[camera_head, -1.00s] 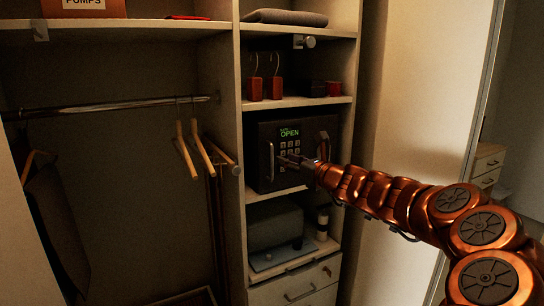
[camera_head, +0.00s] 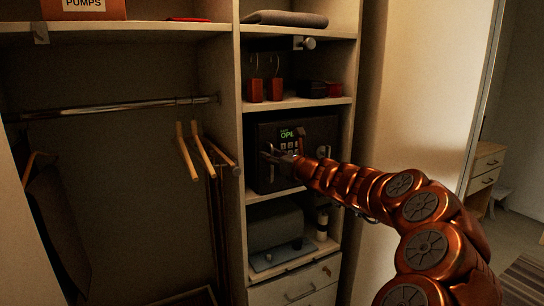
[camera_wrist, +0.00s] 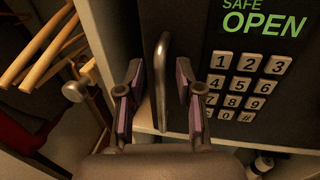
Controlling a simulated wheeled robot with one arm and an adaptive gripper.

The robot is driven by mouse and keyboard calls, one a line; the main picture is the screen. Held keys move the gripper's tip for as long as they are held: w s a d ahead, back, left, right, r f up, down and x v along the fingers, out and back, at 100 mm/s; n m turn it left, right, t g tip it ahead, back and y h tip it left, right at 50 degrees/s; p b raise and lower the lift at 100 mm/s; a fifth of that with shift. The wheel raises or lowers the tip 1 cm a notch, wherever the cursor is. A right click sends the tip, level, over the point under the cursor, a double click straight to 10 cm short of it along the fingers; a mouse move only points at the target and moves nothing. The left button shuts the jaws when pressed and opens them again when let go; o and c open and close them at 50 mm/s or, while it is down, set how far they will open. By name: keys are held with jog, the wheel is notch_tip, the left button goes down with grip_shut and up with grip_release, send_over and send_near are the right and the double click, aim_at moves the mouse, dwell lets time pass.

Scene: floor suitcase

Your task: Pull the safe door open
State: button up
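The dark safe (camera_head: 266,181) sits on a middle shelf, its door looking closed or nearly so. Its green display (camera_wrist: 262,20) reads "SAFE OPEN" above a keypad (camera_wrist: 240,87). The upright metal door handle (camera_wrist: 162,78) is at the door's left side. My gripper (camera_head: 272,155) is in front of the left part of the door, covering some of the handle and keypad in the head view. In the wrist view its two fingers (camera_wrist: 159,82) are apart, one on each side of the handle, with gaps visible; whether their tips reach past the bar is hard to tell.
Wooden hangers (camera_head: 187,152) hang on a rail left of the safe; a knob (camera_wrist: 74,91) is near my left finger. The shelf divider (camera_head: 231,215) stands left of the safe. A grey box (camera_head: 274,227) is below, and red items (camera_head: 274,88) above.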

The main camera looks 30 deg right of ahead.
grip_shut()
dwell(0.6)
